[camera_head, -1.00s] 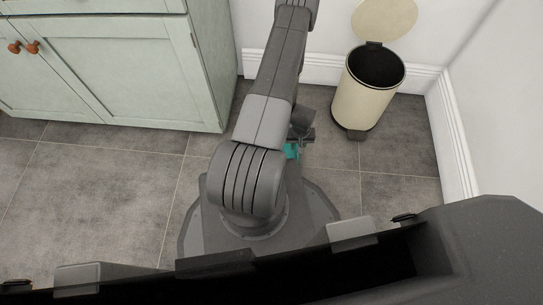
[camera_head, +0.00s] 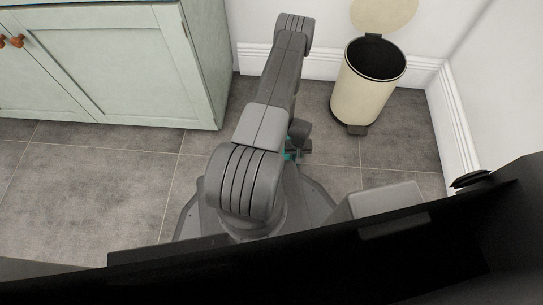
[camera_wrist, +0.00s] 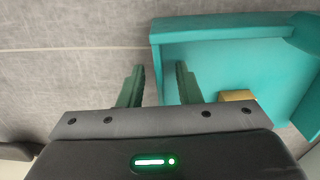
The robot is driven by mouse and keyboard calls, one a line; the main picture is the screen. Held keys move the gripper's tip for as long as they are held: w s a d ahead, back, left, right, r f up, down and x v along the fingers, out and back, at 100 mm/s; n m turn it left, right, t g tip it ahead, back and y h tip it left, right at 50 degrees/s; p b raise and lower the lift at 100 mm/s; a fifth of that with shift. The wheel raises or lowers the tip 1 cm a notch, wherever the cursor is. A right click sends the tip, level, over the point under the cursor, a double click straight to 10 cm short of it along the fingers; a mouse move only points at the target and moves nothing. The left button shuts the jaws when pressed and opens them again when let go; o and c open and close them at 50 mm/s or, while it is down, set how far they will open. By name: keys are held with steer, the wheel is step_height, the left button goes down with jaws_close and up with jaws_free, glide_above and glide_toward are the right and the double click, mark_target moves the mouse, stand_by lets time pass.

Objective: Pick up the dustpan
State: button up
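The teal dustpan (camera_wrist: 235,60) fills the upper right of the wrist view, lying on the grey floor. The right finger overlaps the dustpan's left part in the picture, and the left finger is over bare floor. Nothing is visibly held; whether the right finger touches the pan I cannot tell.
A small tan block (camera_wrist: 237,96) shows at the dustpan's near side. A cream pedal bin (camera_head: 363,93) with its lid up stands by the wall. A pale green cabinet (camera_head: 130,65) is at the left. Open tiled floor (camera_head: 100,180) lies in front of the cabinet.

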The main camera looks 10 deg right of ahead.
steer(key=shift+r, duration=0.1)
jaws_close()
